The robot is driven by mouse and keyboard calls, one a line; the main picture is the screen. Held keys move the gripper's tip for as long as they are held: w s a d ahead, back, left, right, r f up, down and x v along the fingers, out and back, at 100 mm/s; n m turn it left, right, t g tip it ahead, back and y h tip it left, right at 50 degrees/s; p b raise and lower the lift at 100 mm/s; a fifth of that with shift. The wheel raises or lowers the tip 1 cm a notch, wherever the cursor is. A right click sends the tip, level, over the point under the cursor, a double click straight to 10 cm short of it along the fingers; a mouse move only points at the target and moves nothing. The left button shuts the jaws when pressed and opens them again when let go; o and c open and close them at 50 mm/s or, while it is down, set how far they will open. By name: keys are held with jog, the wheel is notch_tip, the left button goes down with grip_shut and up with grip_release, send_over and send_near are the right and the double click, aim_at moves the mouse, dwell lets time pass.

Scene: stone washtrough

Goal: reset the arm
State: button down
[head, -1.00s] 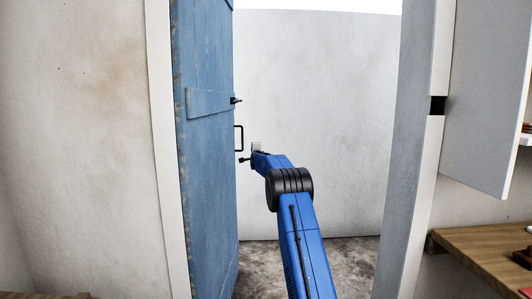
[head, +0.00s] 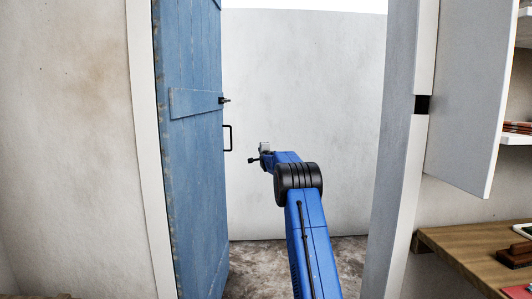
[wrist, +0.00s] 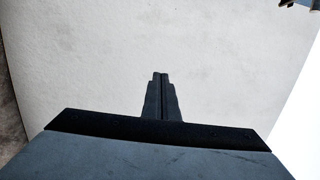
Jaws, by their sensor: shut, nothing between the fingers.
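My gripper (wrist: 160,78) points at a pale plaster wall in the wrist view, its two fingers together with nothing between them. In the head view my gripper (head: 253,160) is small at the end of my blue arm, which reaches forward into the doorway. It is to the right of the black pull handle (head: 227,138) of the blue plank door (head: 188,150), with a gap in the picture between them. The door stands open on the left.
The right door frame (head: 405,150) bounds the opening, with a pale grey panel (head: 470,90) beside it. A wooden bench (head: 470,250) carrying a brown object (head: 515,256) stands at lower right. Shelves show at far right. Floor (head: 260,265) beyond the doorway looks clear.

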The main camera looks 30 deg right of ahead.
jog(key=shift+s+d, duration=0.85)
jog(key=shift+d, duration=0.2)
jog(key=s+a+r+n+g+y, duration=0.25)
jog(key=s+a+n, duration=0.25)
jog(key=s+a, duration=1.1)
jog(key=s+a+r+n+g+y, duration=0.1)
jog(key=s+a+r+n+g, duration=0.3)
jog(key=s+a, duration=1.25)
jog(key=s+a+f+n+g+y, duration=0.1)
jog(key=s+a+f+n, duration=0.3)
jog(key=s, duration=1.1)
jog(key=s+a+f+n+g+y, duration=0.1)
jog(key=s+a+f+n+g, duration=0.1)
jog(key=s+a+f+n, duration=0.3)
jog(key=s+a+f+n+g+y, duration=0.1)
jog(key=s+a+f+n, duration=0.3)
jog(key=s, duration=2.3)
jog(key=a+f+g, duration=0.1)
jog(key=a+f, duration=0.4)
jog(key=f, duration=0.6)
jog(key=shift+s+a+f, duration=0.15)
jog(key=shift+s+f, duration=0.05)
jog(key=shift+f, duration=0.05)
